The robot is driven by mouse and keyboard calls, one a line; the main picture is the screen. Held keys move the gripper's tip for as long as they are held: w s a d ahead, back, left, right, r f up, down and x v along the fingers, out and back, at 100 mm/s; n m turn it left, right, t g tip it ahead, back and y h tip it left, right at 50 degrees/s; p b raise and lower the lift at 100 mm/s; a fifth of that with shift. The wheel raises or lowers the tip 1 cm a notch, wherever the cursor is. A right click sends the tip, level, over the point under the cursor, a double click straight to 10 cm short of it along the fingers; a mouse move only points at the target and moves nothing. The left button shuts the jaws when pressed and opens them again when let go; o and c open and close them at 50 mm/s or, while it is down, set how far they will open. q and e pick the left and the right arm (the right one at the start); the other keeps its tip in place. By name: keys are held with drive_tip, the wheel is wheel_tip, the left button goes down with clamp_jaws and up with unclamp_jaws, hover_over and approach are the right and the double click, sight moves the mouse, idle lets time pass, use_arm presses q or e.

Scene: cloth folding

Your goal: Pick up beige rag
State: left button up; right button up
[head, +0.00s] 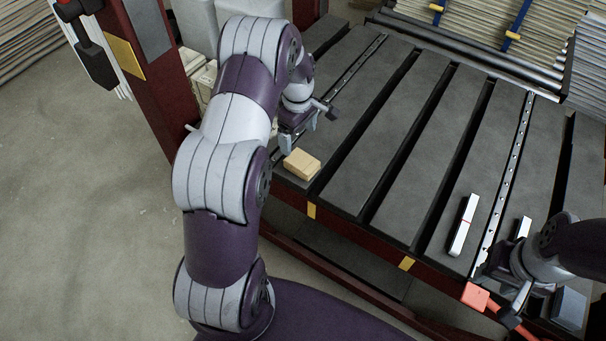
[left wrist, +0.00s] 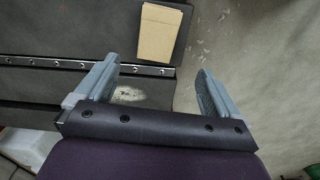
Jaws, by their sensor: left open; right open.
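The beige rag (head: 301,164) lies as a small folded block near the left front corner of the dark slatted table. It also shows in the left wrist view (left wrist: 159,32), at the top centre beyond my fingertips. My left gripper (head: 299,136) is open and empty, just behind the rag and apart from it; its two fingers also show in the left wrist view (left wrist: 155,82). My right gripper (head: 505,305) is at the lower right, by the table's front edge; its fingers are partly hidden by the arm.
The dark slatted table (head: 385,135) has gaps between its panels and perforated metal strips. A red-orange object (head: 476,296) is beside my right gripper. The middle panels are clear.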

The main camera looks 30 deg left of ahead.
sight(302, 160)
use_arm(q)
drive_tip(key=f+b, duration=0.1)
drive_tip(key=f, duration=0.2)
drive_tip(key=f+b, duration=0.2)
drive_tip(key=f, duration=0.2)
drive_tip(key=f+b, duration=0.1)
drive_tip(key=f, duration=0.3)
drive_tip(key=shift+w+d+f+b, duration=0.2)
drive_tip(key=shift+d+f+b, duration=0.1)
drive_tip(key=shift+d, duration=0.1)
drive_tip(key=shift+r, duration=0.2)
drive_tip(key=c, duration=1)
